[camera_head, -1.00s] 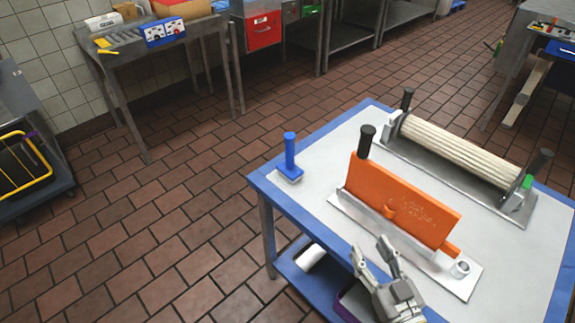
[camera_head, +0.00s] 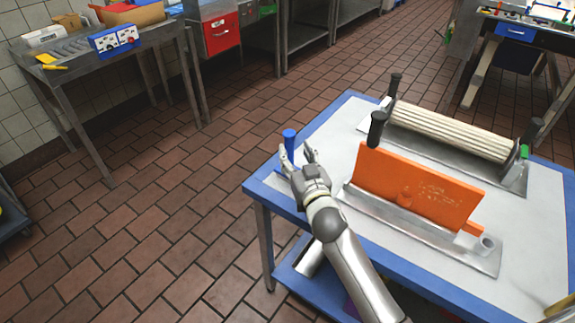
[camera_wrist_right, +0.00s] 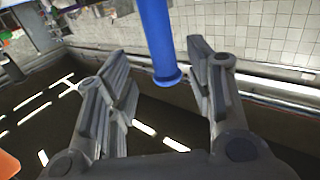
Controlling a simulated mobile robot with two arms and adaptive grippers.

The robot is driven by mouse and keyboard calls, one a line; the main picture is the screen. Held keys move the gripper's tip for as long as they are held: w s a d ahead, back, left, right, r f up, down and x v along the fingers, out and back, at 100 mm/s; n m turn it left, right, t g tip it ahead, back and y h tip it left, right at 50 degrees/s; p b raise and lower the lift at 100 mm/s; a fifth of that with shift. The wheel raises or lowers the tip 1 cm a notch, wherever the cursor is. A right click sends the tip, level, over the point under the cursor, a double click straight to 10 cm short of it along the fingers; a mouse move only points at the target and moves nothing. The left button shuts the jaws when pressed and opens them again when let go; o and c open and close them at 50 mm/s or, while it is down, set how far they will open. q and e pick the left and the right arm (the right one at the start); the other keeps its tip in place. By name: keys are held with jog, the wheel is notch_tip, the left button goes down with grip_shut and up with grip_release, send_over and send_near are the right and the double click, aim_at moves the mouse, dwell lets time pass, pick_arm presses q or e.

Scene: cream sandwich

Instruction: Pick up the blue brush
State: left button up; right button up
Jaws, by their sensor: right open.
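In the right wrist view the blue handle (camera_wrist_right: 157,40) comes down from the top edge, just beyond the fingertips and nearer the right finger. My right gripper (camera_wrist_right: 160,75) is open with nothing between its fingers. My left gripper is not in view.
The blue-edged table (camera_head: 365,255) also bears an orange plate on a metal base (camera_head: 420,190) and a ribbed roller (camera_head: 455,137), both to the right of my right arm. A grey metal table (camera_head: 100,55) stands at the back left. Tiled floor lies between.

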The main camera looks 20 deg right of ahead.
aim_at(291, 147)
jog(key=shift+w+a, duration=0.1)
jog(key=shift+w, duration=0.45)
jog(key=w, duration=0.3)
jog(key=shift+w+f, duration=0.15)
jog(key=shift+w, duration=0.5)
jog(key=shift+c, duration=0.5)
jog(key=c, duration=1)
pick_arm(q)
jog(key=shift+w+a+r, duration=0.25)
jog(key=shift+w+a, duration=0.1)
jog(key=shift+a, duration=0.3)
